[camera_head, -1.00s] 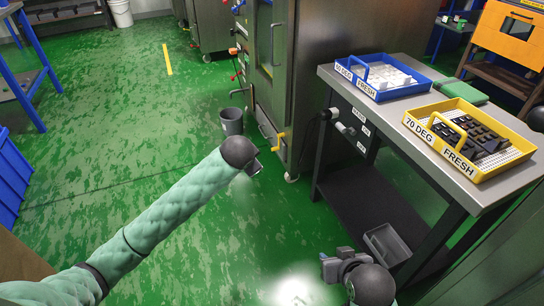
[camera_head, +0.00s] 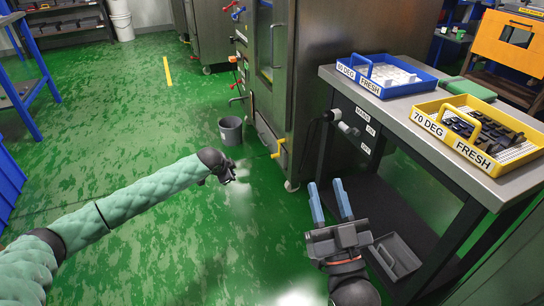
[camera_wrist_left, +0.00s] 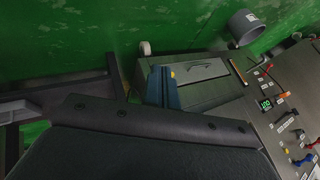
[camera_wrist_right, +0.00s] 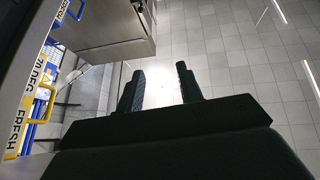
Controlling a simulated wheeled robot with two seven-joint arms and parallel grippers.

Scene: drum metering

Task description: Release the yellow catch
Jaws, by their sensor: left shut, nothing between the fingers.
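The yellow catch (camera_head: 279,148) sits low on the front edge of the tall steel cabinet (camera_head: 310,90), near the floor. In the left wrist view, a small yellow spot (camera_wrist_left: 173,74) shows beside the fingertips; I cannot tell if it is the catch. My left gripper (camera_head: 232,172) is shut and empty, to the left of the catch and apart from it in the head view. Its blue fingers are together in the left wrist view (camera_wrist_left: 161,70). My right gripper (camera_head: 329,186) is open and empty, its fingers pointing up beside the steel table.
A grey bucket (camera_head: 230,130) stands on the floor left of the cabinet. The steel table (camera_head: 400,105) carries a blue tray (camera_head: 405,88) and a yellow tray (camera_head: 493,167). A grey bin (camera_head: 397,256) lies on its lower shelf. The green floor at left is open.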

